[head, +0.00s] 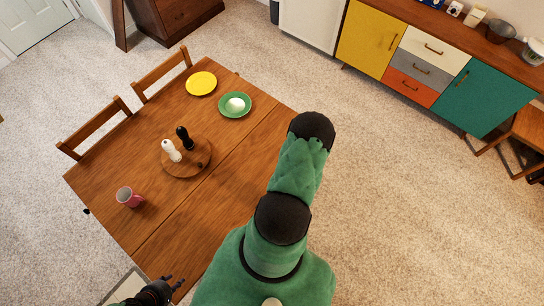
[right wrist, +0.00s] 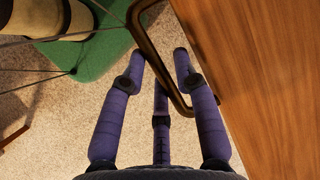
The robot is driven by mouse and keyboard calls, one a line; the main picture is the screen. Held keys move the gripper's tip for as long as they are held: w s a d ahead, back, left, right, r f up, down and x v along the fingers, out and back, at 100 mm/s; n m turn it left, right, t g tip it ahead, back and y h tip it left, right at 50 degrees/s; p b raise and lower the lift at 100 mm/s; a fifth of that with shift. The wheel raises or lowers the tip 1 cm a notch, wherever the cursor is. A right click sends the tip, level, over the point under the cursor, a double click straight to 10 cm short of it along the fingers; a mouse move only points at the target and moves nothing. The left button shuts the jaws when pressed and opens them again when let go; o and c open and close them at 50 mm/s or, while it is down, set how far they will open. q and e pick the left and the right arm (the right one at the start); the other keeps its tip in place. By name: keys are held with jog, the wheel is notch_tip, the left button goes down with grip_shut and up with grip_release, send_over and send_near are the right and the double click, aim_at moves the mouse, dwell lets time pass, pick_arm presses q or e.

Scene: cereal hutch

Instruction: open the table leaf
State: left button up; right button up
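The wooden table (head: 130,165) stands on the left in the head view, with a straight seam across its top. The strip of top on the near side of the seam (head: 215,195) lies level with the rest. In the right wrist view a wooden panel (right wrist: 265,80) fills the right side, and a thin brown metal handle (right wrist: 143,28) runs beside it. My right gripper (right wrist: 160,65) has its fingers apart around the handle, not clearly pressing on it. My arm hides this gripper in the head view. My left gripper (head: 175,282) is open and empty at the table's near left corner.
A pink mug (head: 128,197), a wooden tray (head: 186,167) with two shakers, a yellow plate (head: 201,83) and a green plate (head: 235,104) are on the table. Two chairs stand at its far side. Carpet is clear between table and the colourful sideboard (head: 440,65).

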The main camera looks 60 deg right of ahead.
jog(key=v, duration=1.1)
jog(key=shift+s+r, duration=0.2)
jog(key=shift+r, duration=0.15)
jog(key=shift+d, duration=0.1)
